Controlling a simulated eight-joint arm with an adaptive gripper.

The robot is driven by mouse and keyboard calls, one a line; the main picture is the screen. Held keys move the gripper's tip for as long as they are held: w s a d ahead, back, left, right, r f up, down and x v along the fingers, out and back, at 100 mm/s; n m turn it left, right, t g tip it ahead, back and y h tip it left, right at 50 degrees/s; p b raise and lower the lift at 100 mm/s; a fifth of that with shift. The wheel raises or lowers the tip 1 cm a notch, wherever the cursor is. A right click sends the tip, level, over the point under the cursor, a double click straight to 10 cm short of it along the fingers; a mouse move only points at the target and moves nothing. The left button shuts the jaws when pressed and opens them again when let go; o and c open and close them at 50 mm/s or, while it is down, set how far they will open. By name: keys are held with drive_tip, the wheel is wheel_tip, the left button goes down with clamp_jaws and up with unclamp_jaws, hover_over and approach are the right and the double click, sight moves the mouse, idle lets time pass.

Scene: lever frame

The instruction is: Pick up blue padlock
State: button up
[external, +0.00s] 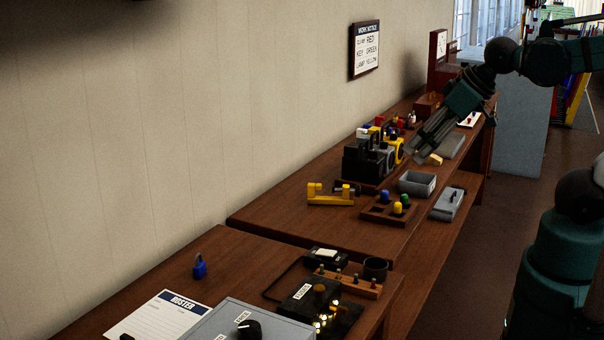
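The blue padlock (200,267) stands on the near wooden table at the lower left, close to the wall side and just above the roster sheet. Its shackle points up. My gripper (415,152) is at the upper right, over the far table and angled down to the left, well away from the padlock. Its dark fingers are small in this view, so I cannot tell whether they are open or shut. I see nothing clearly held in them.
The roster sheet (158,318) and a grey box with a black knob (248,330) lie near the padlock. A black device (309,297) and a dark cup (375,268) are to its right. A yellow fixture (330,197) and black machine (362,162) stand on the far table.

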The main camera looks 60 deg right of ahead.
drive_tip(key=w+a+r+n+g, duration=0.1)
drive_tip(key=w+a+r+n, duration=0.15)
drive_tip(key=w, duration=0.45)
drive_tip(key=w+a+r+n+g, duration=0.1)
drive_tip(key=w+a+r+n, duration=0.1)
drive_tip(key=w+a+n, duration=0.3)
drive_tip(key=n+g+p, duration=0.3)
drive_tip(key=n+g, duration=0.2)
drive_tip(key=n, duration=0.8)
hover_over(197, 255)
wheel_tip(197, 255, down, 24)
drive_tip(key=shift+s+d+r, duration=0.1)
drive_tip(key=shift+r, duration=0.05)
drive_tip(key=shift+f, duration=0.25)
